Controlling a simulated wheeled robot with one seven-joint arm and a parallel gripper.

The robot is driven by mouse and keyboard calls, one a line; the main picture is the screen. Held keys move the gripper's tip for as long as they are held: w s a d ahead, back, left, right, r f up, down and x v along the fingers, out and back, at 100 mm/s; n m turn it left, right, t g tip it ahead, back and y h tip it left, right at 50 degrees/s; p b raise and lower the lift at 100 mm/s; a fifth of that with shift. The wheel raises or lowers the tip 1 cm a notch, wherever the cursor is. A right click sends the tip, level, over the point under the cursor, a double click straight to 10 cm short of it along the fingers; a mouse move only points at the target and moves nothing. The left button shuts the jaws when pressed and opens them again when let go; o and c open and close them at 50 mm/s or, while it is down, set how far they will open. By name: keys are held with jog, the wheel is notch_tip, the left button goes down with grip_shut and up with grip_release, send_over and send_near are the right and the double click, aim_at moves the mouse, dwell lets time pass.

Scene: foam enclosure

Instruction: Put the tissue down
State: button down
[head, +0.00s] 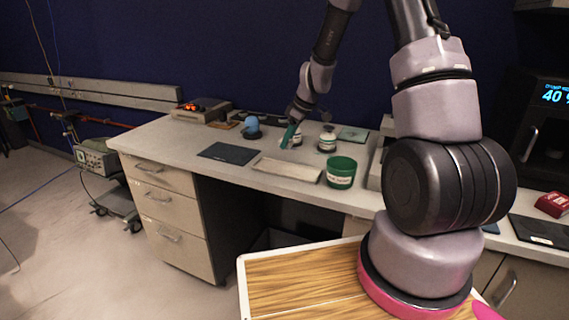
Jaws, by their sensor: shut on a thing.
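My gripper (291,127) is at the end of my arm, pointing down over the back middle of the grey worktop. It is small in the head view and its fingers are hard to make out. It is shut on a narrow teal piece, which I take to be the tissue (287,137). The tissue hangs down and to the left from the fingertips, its lower end close to the worktop behind the shallow tray. I cannot tell whether it touches the surface.
On the worktop (170,138) are a shallow pale tray (287,171), a green tub (341,173), a white jar (327,143), a dark flat mat (228,153) and a blue ball on a dark stand (251,125). Another jar stands partly hidden beside the gripper. The left front is clear.

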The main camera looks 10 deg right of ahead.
aim_at(284, 169)
notch_tip(284, 169, down, 9)
jog(key=shift+r, duration=0.15)
jog(key=shift+d, duration=0.1)
jog(key=c, duration=0.7)
grip_release()
jog(key=s+d+r+m+t+h, duration=0.1)
jog(key=s+d+r+m, duration=0.35)
jog(key=r, duration=1.05)
jog(key=s+a+r+m+t, duration=0.1)
jog(key=s+r+m, duration=0.1)
jog(key=s+r, duration=0.95)
jog(key=s+r+m, duration=0.2)
jog(key=s+r, duration=0.2)
jog(key=s+d+r+m+t, duration=0.1)
jog(key=s+r+m, duration=0.2)
jog(key=s+r, duration=0.1)
jog(key=s+r+m+t, duration=0.1)
jog(key=s+r+m, duration=0.2)
jog(key=s+r, duration=0.1)
jog(key=shift+s+d+r+m+h, duration=0.1)
jog(key=shift+s+d+m+h, duration=0.1)
jog(key=shift+s, duration=0.25)
jog(key=shift+s+d+r+m+h, duration=0.1)
jog(key=shift+s+h, duration=0.1)
jog(key=shift+s, duration=0.2)
